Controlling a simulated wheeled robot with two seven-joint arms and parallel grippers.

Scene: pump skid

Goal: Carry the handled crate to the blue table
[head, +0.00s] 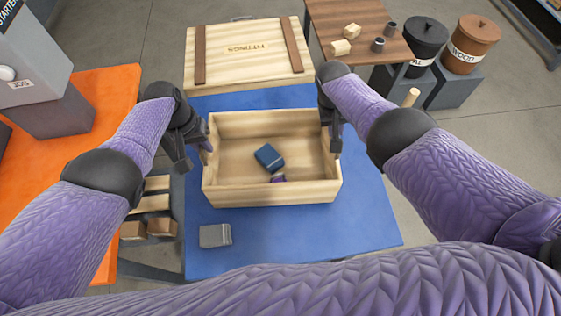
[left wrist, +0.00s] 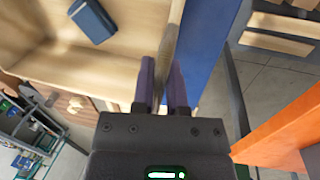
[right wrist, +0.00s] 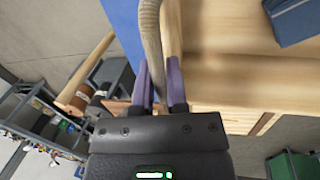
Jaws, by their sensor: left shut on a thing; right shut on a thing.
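The handled crate (head: 215,185) is an open box of pale wood over the blue table (head: 360,215). I cannot tell whether its bottom touches the tabletop. My right gripper (head: 334,132) is shut on the rope-like handle (right wrist: 150,30) at the right end. The crate looks about level.
A grey block (head: 215,236) lies on the blue table in front of the crate. A lidded wooden box marked FITTINGS (head: 250,65) is behind it. An orange table (head: 110,85) stands at left, a brown table (head: 345,15) and bins (head: 472,45) at back right.

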